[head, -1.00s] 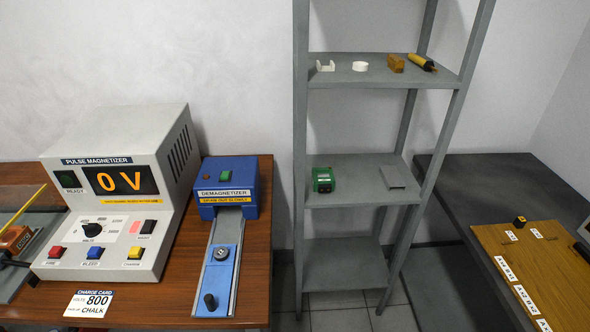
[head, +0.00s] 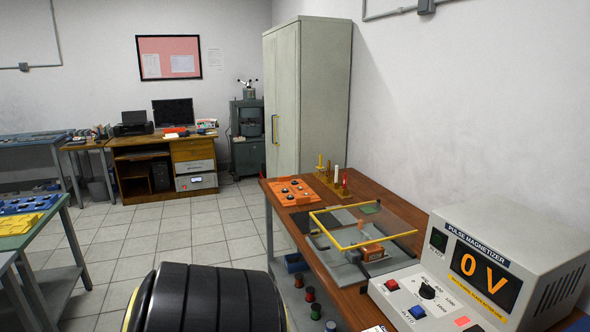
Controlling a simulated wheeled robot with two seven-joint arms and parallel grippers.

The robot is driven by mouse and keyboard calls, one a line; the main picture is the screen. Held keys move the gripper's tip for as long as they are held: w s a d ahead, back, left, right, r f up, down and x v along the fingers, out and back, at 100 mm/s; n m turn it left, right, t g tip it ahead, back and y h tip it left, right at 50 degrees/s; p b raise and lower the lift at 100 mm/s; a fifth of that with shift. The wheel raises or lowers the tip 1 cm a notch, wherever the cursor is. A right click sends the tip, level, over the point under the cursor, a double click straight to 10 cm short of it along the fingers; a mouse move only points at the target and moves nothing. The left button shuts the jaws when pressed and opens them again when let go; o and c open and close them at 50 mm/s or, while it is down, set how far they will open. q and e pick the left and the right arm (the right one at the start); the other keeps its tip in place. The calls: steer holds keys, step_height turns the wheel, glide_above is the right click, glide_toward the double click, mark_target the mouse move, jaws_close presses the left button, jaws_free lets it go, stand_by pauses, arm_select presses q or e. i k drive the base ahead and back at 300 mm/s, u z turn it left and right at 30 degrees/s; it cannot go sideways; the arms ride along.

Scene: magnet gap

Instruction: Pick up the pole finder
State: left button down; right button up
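I cannot make out a pole finder in the head view. The wooden bench (head: 292,222) on the right carries small items, including an orange tray (head: 290,192) with dark round pieces and a rack of upright coloured sticks (head: 333,182). None of these can be told as the pole finder. Neither of my grippers shows in this view.
The pulse magnetizer (head: 500,262), reading 0 V, stands at the bench's near end, beside a yellow-framed clear guard (head: 365,227). A tall grey cabinet (head: 312,90) stands behind. A desk (head: 165,160) is at the back; a table with blue and yellow trays (head: 32,220) is left. Tiled floor between is clear.

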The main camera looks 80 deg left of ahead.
mark_target(320, 167)
steer(key=u, duration=3.2)
